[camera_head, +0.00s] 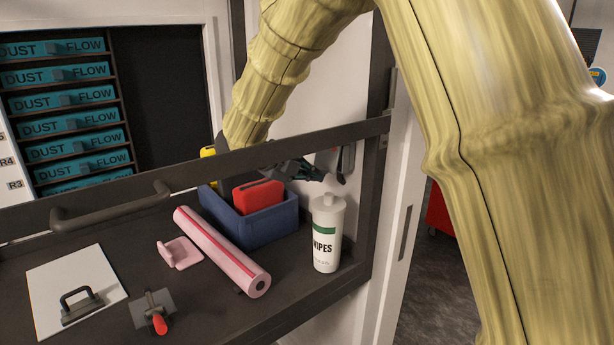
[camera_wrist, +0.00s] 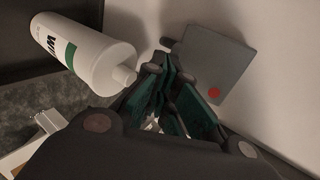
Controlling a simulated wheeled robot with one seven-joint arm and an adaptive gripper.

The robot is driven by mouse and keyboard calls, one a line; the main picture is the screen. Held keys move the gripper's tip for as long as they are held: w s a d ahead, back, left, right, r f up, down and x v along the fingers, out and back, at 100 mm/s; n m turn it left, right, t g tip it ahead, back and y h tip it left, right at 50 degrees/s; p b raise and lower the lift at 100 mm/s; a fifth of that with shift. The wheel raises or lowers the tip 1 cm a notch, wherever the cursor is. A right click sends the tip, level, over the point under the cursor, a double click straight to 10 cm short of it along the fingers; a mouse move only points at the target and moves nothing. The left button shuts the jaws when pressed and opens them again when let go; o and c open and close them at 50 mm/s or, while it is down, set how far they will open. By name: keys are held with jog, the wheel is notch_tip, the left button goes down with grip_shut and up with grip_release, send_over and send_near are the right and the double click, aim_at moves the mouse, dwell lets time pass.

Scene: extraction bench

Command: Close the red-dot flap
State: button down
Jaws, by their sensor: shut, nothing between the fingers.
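A grey flap (camera_wrist: 218,62) with a red dot (camera_wrist: 214,92) is by the pale wall in the wrist view. A short dark knob shows at its left edge and a shadow falls on the wall around it. I cannot tell how far the flap stands open. In the head view the flap (camera_head: 328,163) is small and partly hidden near the right end of the bench's back wall. My gripper (camera_head: 318,174) is shut and empty, just left of the flap. In the wrist view my gripper (camera_wrist: 167,70) overlaps the flap's left side; I cannot tell whether they touch.
A white wipes bottle (camera_head: 327,235) stands just below my gripper. A blue bin (camera_head: 268,228) holds a red item (camera_head: 258,197). A pink roll (camera_head: 222,250) lies in front of it. A dark rail (camera_head: 215,168) crosses the front of the bench.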

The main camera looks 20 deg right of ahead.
jog(key=shift+r, duration=0.1)
dwell(0.5)
jog(key=shift+r+p, duration=0.45)
jog(key=shift+r, duration=0.25)
